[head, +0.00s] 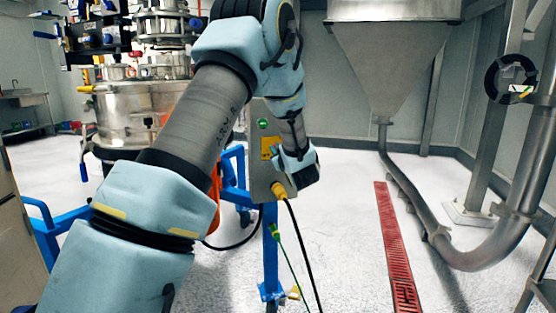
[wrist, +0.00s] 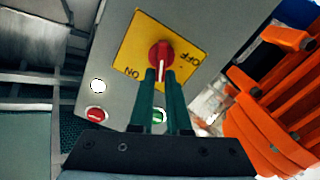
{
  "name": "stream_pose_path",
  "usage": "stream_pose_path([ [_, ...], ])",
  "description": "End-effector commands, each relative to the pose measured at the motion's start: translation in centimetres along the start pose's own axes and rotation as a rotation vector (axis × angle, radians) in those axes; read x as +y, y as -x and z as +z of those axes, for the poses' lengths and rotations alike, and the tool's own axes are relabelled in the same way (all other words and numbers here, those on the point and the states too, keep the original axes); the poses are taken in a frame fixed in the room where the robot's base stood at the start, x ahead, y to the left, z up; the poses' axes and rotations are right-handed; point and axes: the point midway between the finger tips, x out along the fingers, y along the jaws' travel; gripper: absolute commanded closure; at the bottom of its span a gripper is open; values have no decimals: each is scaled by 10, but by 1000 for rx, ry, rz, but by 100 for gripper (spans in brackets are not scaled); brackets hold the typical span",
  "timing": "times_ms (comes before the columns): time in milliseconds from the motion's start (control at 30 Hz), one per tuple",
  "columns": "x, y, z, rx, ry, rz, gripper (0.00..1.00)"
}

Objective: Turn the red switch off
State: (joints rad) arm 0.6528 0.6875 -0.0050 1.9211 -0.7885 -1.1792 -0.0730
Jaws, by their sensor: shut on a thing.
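The red switch (wrist: 160,53) is a round knob on a yellow plate (wrist: 143,40) marked ON at lower left and OFF at upper right in the wrist view. My gripper (wrist: 161,74) has its two dark green fingers shut on the red switch's grip. The white line on the grip points between the two marks. The plate is on a grey control box (wrist: 98,60), also seen in the head view (head: 257,172). There, my wrist covers part of the yellow plate (head: 266,147), and the red switch is hidden.
A red button (wrist: 94,114), a white lamp (wrist: 98,86) and a partly covered green button (wrist: 157,116) are near my fingers. An orange ribbed part (wrist: 270,125) stands close at right. In the head view, cables (head: 300,235) hang below the box, and blue frame (head: 270,262) stands behind.

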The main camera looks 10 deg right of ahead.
Motion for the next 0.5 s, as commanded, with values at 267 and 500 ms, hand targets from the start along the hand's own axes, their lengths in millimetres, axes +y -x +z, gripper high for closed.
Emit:
stream_pose_path([
  [267, -9, 0, 7, 3, 267, 1, 100],
  [500, -14, 0, 9, 2, 495, 0, 100],
])
